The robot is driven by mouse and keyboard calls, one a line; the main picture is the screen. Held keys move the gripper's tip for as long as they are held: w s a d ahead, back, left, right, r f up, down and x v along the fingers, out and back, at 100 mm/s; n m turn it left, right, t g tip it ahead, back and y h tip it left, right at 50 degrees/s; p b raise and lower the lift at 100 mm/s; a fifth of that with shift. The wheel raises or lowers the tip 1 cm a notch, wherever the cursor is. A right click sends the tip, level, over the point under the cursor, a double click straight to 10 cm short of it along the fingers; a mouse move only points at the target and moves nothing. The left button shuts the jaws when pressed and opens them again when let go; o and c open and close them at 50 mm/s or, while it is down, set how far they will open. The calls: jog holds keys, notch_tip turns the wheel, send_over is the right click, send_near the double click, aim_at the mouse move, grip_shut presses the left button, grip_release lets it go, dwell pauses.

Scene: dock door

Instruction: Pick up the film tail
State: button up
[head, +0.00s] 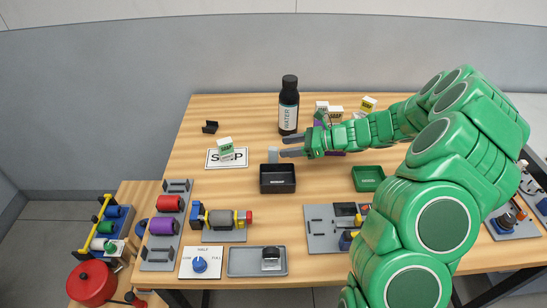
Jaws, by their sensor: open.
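My gripper (283,147) reaches in from the right over the back middle of the table, its two dark fingers pointing left and apart, with nothing seen between them. A small pale grey upright piece (272,154) stands just left of the fingertips, behind the black bin. It may be the film tail, but it is too small to tell. I cannot tell whether the fingers touch it. My arm hides part of the table's right side.
A black bin (277,190) lies just in front of the gripper. A green tray (368,189) is to the right, with several small boxes behind.

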aim_at(277, 148)
jog(key=shift+x, duration=3.75)
jog(key=shift+c, duration=0.3)
grip_shut()
